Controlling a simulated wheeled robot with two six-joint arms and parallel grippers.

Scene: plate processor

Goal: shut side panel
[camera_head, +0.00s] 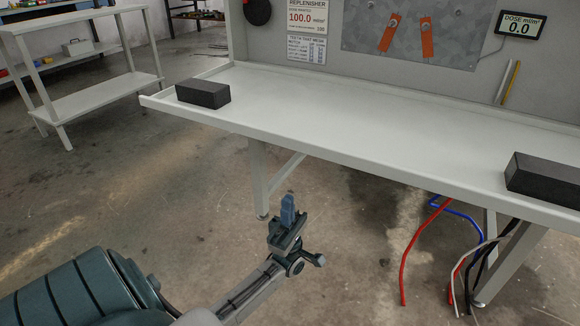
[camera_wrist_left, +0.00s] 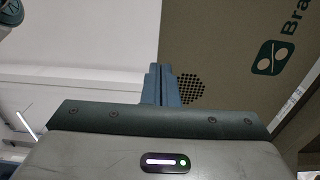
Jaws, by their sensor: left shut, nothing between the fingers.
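My left gripper (camera_head: 287,208) is in front of and below the white bench's front edge in the head view, pointing upward with its blue fingers together and nothing between them. In the left wrist view its shut fingers (camera_wrist_left: 160,85) stand up in front of a brown panel (camera_wrist_left: 225,45). The panel has a patch of small round holes and a dark green logo with cut-off lettering. The fingertips overlap its left edge in the picture; I cannot tell whether they touch it. I cannot tell whether this is the side panel. No side panel is recognisable in the head view.
The white bench (camera_head: 330,110) has a raised rim and holds a dark block (camera_head: 203,93) at the left and another (camera_head: 545,178) at the right. Red, blue and grey hoses (camera_head: 425,245) hang below it. A shelf cart (camera_head: 95,100) stands back left. The floor between is clear.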

